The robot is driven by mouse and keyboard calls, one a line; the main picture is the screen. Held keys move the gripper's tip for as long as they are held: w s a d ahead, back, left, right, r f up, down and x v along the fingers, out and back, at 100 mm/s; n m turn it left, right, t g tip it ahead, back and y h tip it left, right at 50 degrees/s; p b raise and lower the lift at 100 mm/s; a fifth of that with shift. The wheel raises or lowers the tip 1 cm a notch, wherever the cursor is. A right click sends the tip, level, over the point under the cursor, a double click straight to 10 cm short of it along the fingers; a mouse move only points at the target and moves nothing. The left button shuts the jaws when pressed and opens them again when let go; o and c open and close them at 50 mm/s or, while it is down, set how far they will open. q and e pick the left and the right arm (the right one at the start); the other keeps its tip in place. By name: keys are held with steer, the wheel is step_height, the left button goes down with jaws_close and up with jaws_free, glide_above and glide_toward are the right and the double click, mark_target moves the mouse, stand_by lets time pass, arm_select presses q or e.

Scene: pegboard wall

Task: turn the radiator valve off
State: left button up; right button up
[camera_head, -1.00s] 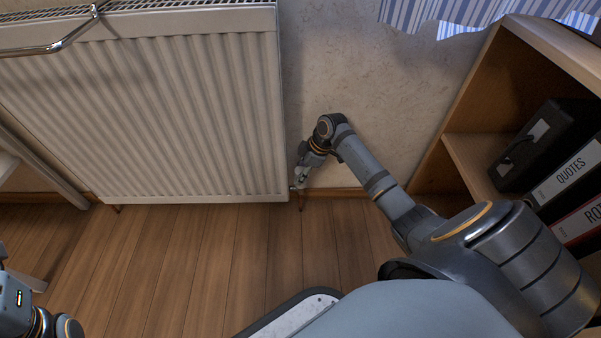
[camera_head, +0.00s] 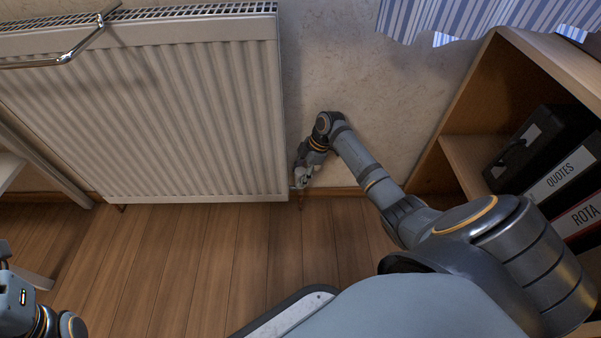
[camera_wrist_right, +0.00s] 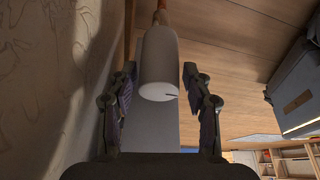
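The radiator (camera_head: 190,110) hangs on the wall at the left in the head view. Its valve (camera_wrist_right: 159,65), a white cylindrical head with a short dark mark near its end, shows in the right wrist view on a copper-coloured pipe. In the head view my right gripper (camera_head: 302,176) is at the radiator's lower right corner and mostly hides the valve. In the right wrist view my right gripper (camera_wrist_right: 158,82) is open, one finger on each side of the valve head, with narrow gaps. Only part of my left arm shows at the lower left; its fingers are out of view.
The wall (camera_wrist_right: 48,75) runs close beside the left finger in the right wrist view. A wooden shelf (camera_head: 470,160) with black binders (camera_head: 545,145) stands at the right in the head view. A chrome rail (camera_head: 75,52) crosses the radiator's top left.

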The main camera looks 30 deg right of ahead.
steer(key=shift+o, duration=0.5)
steer(key=shift+d+r, duration=0.15)
steer(key=shift+r, duration=0.15)
steer(key=v, duration=1.1)
steer(key=shift+r, duration=0.2)
